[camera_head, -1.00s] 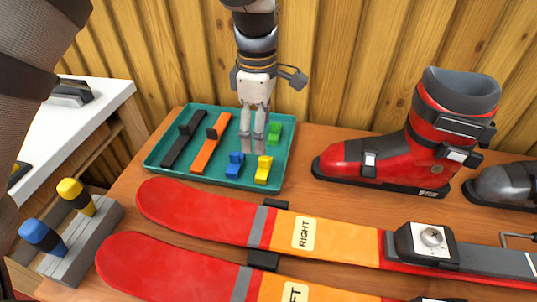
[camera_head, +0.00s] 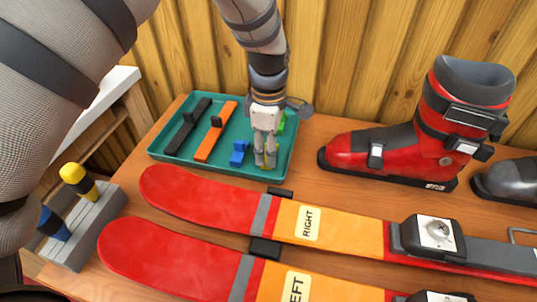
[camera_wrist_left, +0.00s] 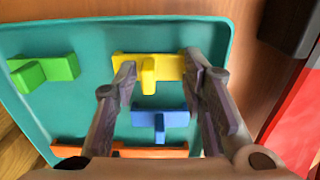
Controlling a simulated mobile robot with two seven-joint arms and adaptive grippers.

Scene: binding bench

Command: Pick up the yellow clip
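The yellow clip (camera_wrist_left: 149,62) lies in the teal tray (camera_wrist_left: 215,33), with its raised tab between the fingers of my left gripper (camera_wrist_left: 160,68) in the left wrist view. The fingers are apart, one toward each end of the clip; I cannot tell whether either touches it. In the head view my left gripper (camera_head: 265,163) points down over the tray's front right part and hides most of the clip. My right gripper is not in view.
A blue clip (camera_wrist_left: 160,118), a green clip (camera_wrist_left: 43,71), an orange strap (camera_head: 214,136) and a black strap (camera_head: 184,130) share the tray. Red-orange skis (camera_head: 205,192) lie in front, a red boot (camera_head: 350,150) stands right. A grey block (camera_head: 90,225) holds yellow-handled and blue-handled tools.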

